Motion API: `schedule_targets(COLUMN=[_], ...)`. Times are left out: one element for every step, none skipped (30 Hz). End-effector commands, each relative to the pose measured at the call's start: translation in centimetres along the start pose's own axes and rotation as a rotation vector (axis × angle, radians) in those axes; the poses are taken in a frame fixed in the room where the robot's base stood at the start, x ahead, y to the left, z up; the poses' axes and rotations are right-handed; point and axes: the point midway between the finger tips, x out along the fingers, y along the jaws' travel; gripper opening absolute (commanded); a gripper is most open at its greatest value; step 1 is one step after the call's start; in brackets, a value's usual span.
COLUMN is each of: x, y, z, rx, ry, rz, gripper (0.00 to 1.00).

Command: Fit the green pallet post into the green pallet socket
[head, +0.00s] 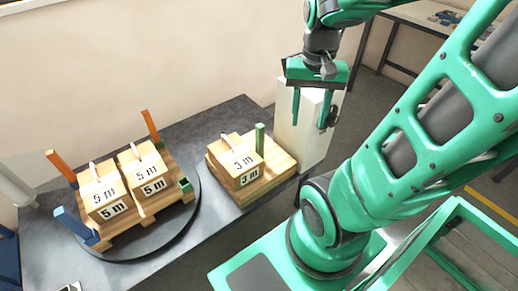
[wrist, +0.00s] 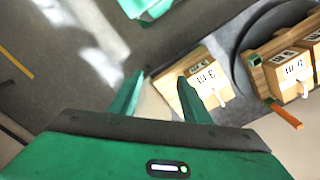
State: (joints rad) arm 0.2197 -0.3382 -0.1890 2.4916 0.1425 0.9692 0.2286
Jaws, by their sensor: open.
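The green pallet post (head: 261,139) stands upright at the back right of the small wooden pallet (head: 275,172), beside a box. I cannot make it out in the wrist view. The green pallet socket (head: 184,184) is at the right corner of the large pallet (head: 150,208). It also shows in the wrist view (wrist: 255,60). My gripper (head: 310,123) is open and empty, raised to the right of the post and apart from it. Its two fingers also show in the wrist view (wrist: 160,80).
The large pallet sits on a dark round turntable (head: 150,246). It carries two boxes marked 5 m, two orange posts (head: 62,168) and a blue post (head: 76,224). A white block (head: 318,150) stands behind my gripper.

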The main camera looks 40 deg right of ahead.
Motion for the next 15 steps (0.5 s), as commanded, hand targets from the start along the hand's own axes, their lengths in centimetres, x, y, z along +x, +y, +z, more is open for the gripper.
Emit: schedule_targets(x=[0.6, 0.9, 1.4, 1.8, 2.3, 2.9, 3.4, 4.0, 4.8, 5.5, 6.2, 7.2, 7.9, 8.7, 9.7], y=[-1.0, -1.6, -2.4, -3.0, -3.6, -4.5, -5.1, -5.7, -6.6, -7.2, -7.9, -8.8, -9.5, -10.1, -10.9], z=[-1.5, -2.5, -3.6, -4.5, -5.3, -6.4, -7.2, -8.0, -9.1, -9.8, -10.6, -11.5, -12.2, -12.8, -13.6], rx=[0.048, 0.081, 0.124, 0.157, 0.187, 0.23, 0.262, 0.295, 0.337, 0.37, 0.402, 0.445, 0.476, 0.508, 0.549], ry=[-0.003, -0.001, 0.002, 0.004, 0.006, 0.007, 0.009, 0.009, 0.01, 0.01, 0.011, 0.009, 0.008, 0.008, 0.006], rz=[0.01, 0.012, 0.015, 0.017, 0.018, 0.019, 0.019, 0.02, 0.019, 0.018, 0.017, 0.015, 0.013, 0.011, 0.008], gripper=[0.44, 0.44, 0.44, 0.44, 0.44, 0.44, 0.44, 0.44, 0.44, 0.44, 0.44, 0.44, 0.44, 0.44, 0.44])
